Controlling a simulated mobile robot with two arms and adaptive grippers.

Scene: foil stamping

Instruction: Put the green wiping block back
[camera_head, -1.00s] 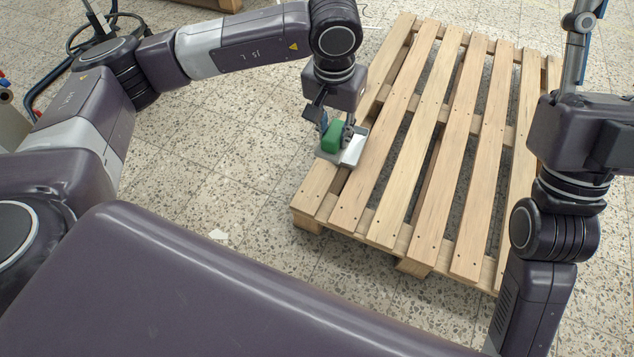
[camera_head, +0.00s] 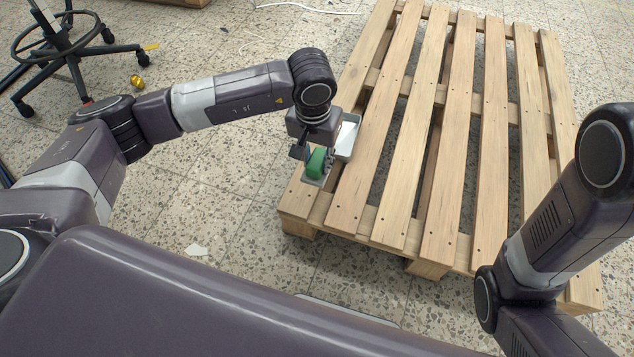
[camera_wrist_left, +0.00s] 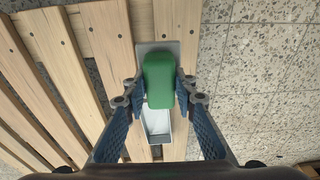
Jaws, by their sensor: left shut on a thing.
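The green wiping block (camera_head: 316,162) is between the fingers of my left gripper (camera_head: 318,164), over the near left part of the wooden pallet (camera_head: 350,200). My left gripper is shut on the block; in the left wrist view the block (camera_wrist_left: 159,78) sits between the two blue fingers (camera_wrist_left: 160,92). A flat grey plate (camera_head: 315,180) shows under the block, and a white tray (camera_head: 347,136) lies just beyond it. I cannot tell whether the block touches the plate. My right gripper is out of view; only my right arm shows.
Pale speckled floor (camera_head: 220,200) surrounds the pallet. A small yellow ball (camera_head: 137,82) and a wheeled chair base (camera_head: 62,50) are at the far left. A white cable (camera_head: 305,10) lies beyond the pallet. The pallet's middle and right slats look clear.

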